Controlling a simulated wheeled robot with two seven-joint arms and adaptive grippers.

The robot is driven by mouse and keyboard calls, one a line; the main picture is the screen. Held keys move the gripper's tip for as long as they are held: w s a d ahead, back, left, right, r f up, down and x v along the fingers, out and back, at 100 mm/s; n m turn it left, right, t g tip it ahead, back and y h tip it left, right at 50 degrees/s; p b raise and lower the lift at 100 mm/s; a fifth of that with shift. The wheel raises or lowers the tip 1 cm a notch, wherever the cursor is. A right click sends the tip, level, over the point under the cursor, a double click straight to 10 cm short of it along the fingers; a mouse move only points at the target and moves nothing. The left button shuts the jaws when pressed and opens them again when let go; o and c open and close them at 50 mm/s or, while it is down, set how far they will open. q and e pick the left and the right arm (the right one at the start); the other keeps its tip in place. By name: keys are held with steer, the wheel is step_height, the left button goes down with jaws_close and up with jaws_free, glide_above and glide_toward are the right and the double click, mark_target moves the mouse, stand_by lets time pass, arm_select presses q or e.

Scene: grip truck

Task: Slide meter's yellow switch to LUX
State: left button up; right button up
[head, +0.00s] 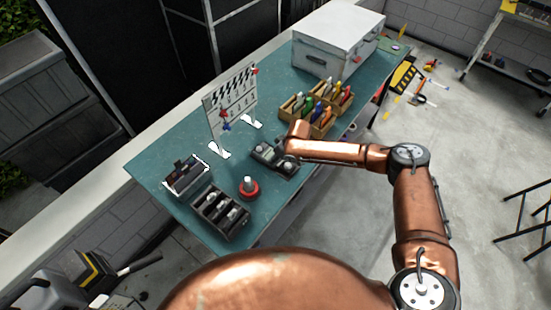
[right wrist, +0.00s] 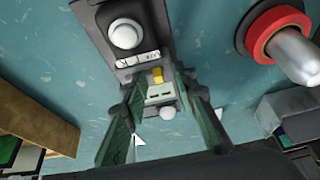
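The meter (right wrist: 122,60) is a dark grey device with a white dome. It lies on the teal bench and also shows in the head view (head: 264,152), partly covered by my right arm. Its small yellow switch (right wrist: 157,75) shows in the right wrist view, below the white label strip. I cannot read which label it points to. My right gripper (right wrist: 162,88) is open. Its two green-padded fingers stand on either side of the meter's lower part, with the yellow switch between the tips. I cannot tell whether a finger touches it. My left gripper is not in view.
A red-based round item (head: 249,188) stands near the meter, with a black tray (head: 222,212) and a grey box (head: 186,176) to the left. A white board (head: 230,98) stands behind. Wooden bins (head: 292,112) and a white case (head: 338,42) are farther back.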

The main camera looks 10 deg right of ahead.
steer(key=shift+d+r, duration=0.1)
steer(key=shift+r, duration=0.05)
steer(key=v, duration=1.1)
steer(key=shift+r, duration=0.35)
steer(key=shift+s+f, duration=0.1)
steer(key=shift+s, duration=0.05)
